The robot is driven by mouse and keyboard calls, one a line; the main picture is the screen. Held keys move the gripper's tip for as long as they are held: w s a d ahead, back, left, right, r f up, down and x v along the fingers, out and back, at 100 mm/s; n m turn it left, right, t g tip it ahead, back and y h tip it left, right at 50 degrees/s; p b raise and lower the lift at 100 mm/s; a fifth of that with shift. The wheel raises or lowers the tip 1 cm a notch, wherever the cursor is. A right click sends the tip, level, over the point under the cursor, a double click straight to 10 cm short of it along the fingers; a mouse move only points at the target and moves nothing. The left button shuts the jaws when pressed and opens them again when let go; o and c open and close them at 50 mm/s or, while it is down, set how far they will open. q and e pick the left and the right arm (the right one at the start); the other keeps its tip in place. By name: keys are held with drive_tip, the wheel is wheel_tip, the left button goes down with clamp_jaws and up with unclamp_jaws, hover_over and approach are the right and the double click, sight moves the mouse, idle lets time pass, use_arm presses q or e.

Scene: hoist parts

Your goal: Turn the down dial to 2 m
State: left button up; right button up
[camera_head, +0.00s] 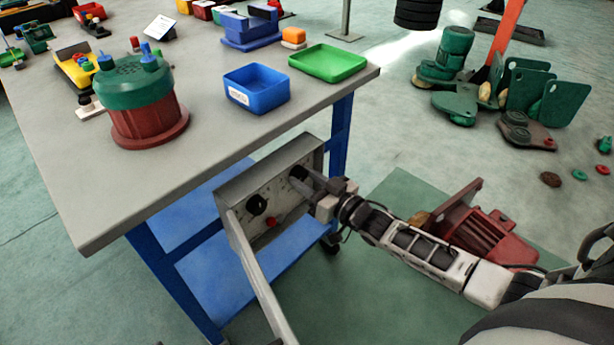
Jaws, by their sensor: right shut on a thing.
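A grey control box (232,188) is fixed at the side of the workbench, with its light panel facing my right arm. A black dial (257,205) sits on the left of the panel, free of any gripper. A second black dial (298,173) is on the right of the panel. My right gripper (309,181) reaches in from the right and is shut on this right-hand dial, partly hiding it. The panel's markings are too small to read, so I cannot tell which is the down dial or its setting. My left gripper is not in view.
A red button (271,221) sits low on the panel between the dials. A grey bar (262,290) runs from the box toward the front. The bench (200,172) carries a green-and-red motor housing (140,95), a blue bin (256,88) and a green tray (328,62). A red motor (483,237) lies below my right arm.

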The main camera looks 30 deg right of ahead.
drive_tip(key=m, duration=0.4)
drive_tip(key=shift+m, duration=0.3)
drive_tip(key=m, duration=0.4)
drive_tip(key=shift+m, duration=0.8)
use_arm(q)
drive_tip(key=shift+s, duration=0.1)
use_arm(e)
drive_tip(key=o, duration=1)
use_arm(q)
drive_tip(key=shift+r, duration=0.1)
use_arm(e)
drive_tip(key=shift+s, duration=0.15)
use_arm(q)
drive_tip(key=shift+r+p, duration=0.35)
drive_tip(key=shift+p, duration=0.6)
use_arm(e)
drive_tip(key=v, duration=1.5)
drive_tip(key=shift+s+d, duration=0.25)
drive_tip(key=shift+s, duration=0.1)
